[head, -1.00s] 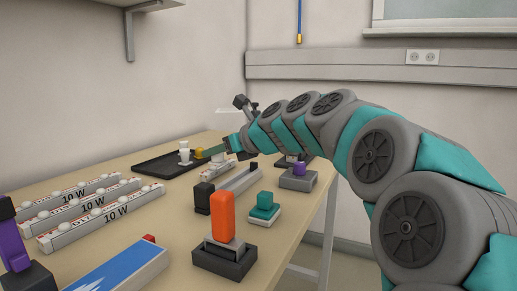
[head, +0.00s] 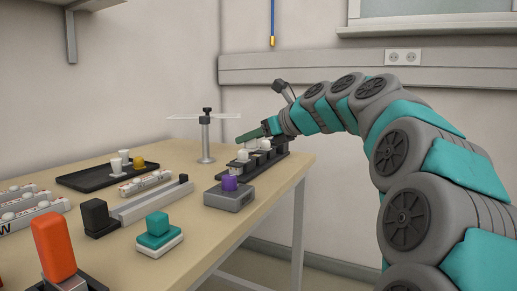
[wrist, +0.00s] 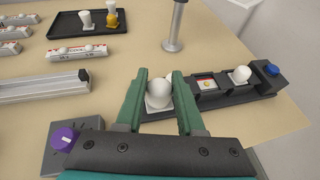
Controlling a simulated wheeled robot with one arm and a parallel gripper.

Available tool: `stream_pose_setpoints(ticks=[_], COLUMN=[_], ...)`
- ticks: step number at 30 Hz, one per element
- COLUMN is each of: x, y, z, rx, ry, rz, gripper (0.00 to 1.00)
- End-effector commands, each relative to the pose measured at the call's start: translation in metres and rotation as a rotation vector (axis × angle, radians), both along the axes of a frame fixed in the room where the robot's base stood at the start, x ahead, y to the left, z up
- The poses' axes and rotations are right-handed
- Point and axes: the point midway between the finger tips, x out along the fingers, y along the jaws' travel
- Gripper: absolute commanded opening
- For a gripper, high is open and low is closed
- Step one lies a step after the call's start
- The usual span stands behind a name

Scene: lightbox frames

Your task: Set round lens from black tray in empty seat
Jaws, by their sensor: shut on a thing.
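My gripper (wrist: 158,76) has two green fingers closed on a white round lens (wrist: 158,92) at the dark fixture. The fixture (wrist: 262,92) is a long dark strip with square seats. A seat further right holds a white lens (wrist: 240,74). I cannot tell whether the held lens touches the fixture. In the head view my gripper (head: 256,134) is over the fixture (head: 276,163), hiding part of it. The black tray (head: 76,179) holds white pieces and a yellow one.
A post with a flat top (head: 206,140) stands behind the fixture. A grey box with a purple knob (head: 230,185) is in front of it. A rail (head: 150,203), a teal block (head: 158,228) and an orange-handled part (head: 54,243) stand nearer. The table's right edge is close.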

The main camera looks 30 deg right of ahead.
Motion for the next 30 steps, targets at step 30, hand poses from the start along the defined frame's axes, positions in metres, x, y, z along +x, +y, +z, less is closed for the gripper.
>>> stream_pose_setpoints(ticks=[30], x=[0.105], y=[-0.061], z=[-0.012], rx=[-0.001], ry=[0.000], rz=[-0.002], gripper=[0.00])
